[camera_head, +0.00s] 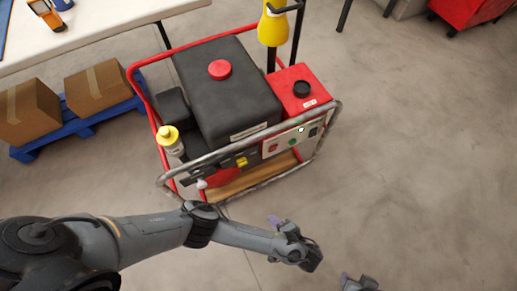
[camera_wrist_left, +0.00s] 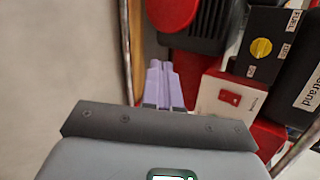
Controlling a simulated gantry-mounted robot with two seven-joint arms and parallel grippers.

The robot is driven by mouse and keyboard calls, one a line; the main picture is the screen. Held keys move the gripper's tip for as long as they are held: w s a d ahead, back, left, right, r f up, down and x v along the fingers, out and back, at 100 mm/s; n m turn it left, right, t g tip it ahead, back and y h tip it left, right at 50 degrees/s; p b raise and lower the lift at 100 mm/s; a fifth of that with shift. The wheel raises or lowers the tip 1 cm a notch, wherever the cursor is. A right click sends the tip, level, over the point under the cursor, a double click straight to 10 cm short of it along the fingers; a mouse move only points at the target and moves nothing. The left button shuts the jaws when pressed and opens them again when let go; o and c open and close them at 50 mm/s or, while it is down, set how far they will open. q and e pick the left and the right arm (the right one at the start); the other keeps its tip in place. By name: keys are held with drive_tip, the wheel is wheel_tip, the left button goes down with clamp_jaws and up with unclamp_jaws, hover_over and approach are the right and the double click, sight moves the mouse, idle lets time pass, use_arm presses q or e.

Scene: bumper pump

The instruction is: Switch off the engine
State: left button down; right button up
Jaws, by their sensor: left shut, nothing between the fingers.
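The engine unit (camera_head: 225,95) stands in a red and grey tube frame, with a black body and a control panel (camera_head: 290,142) on its near side. In the left wrist view, a red switch (camera_wrist_left: 230,98) sits on a white plate, near a yellow knob (camera_wrist_left: 261,47) on a black plate. The yellow knob also shows in the head view (camera_head: 241,161). My left gripper (camera_head: 275,220) is in front of the near side, apart from it. Its purple fingers (camera_wrist_left: 165,68) are shut and empty, left of the red switch in the wrist view. My right gripper (camera_head: 347,278) barely shows at the bottom edge.
Grey frame tubes (camera_head: 215,154) run across the near side of the engine. A yellow-topped bottle (camera_head: 168,136) stands at its left. Cardboard boxes (camera_head: 97,87) lie on a blue pallet (camera_head: 78,123) beneath a white table (camera_head: 110,25).

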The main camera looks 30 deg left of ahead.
use_arm(q)
drive_tip(key=w+r+t+p, duration=0.2)
drive_tip(key=w+r+t, duration=0.1)
drive_tip(key=w+r, duration=0.9)
drive_tip(key=shift+w+r+n+y, duration=0.3)
drive_tip(key=shift+w+r+y, duration=0.1)
drive_tip(key=shift+w, duration=0.6)
drive_tip(key=shift+f, duration=0.1)
